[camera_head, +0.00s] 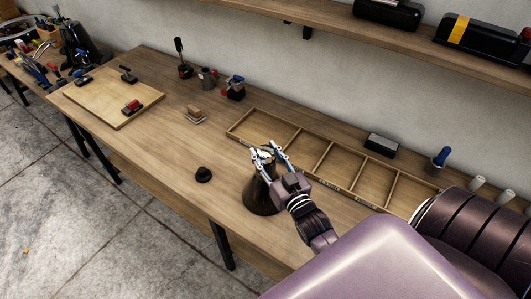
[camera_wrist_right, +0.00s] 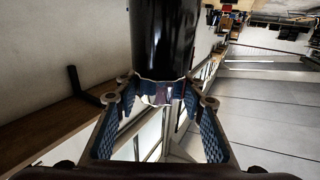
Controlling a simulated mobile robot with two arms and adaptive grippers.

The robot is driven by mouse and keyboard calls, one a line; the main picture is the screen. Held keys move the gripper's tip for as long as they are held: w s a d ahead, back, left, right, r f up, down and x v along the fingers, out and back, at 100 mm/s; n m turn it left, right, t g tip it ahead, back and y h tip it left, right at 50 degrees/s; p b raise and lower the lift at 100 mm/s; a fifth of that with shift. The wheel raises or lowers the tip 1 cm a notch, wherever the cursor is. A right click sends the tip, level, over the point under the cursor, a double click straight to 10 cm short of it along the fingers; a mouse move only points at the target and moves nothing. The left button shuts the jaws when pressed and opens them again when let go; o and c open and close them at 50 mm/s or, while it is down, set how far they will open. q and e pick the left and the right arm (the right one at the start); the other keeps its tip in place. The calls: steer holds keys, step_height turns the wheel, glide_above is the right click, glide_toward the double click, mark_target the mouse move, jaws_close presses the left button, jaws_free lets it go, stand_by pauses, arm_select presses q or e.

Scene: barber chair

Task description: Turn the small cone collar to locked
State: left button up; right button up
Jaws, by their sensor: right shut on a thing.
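A dark cone (camera_head: 262,198) stands upright on the wooden workbench, in front of the divided tray. A pale, shiny collar (camera_head: 262,156) is at its narrow top. My right gripper (camera_head: 267,150) reaches in from the right and is shut on the collar, one finger on each side. In the right wrist view the shiny collar (camera_wrist_right: 160,92) shows between the fingertips, against a glossy dark body (camera_wrist_right: 163,40). The fingers partly hide the collar, and I cannot read any lock mark on it. My left gripper is not in view.
A divided wooden tray (camera_head: 233,132) lies behind the cone. The bench front is mostly clear.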

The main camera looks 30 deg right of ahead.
stand_by(0.8)
steer(key=o, duration=1.2)
steer(key=s+a, duration=0.1)
steer(key=s, duration=1.1)
steer(key=shift+a, duration=0.3)
steer(key=shift+w, duration=0.1)
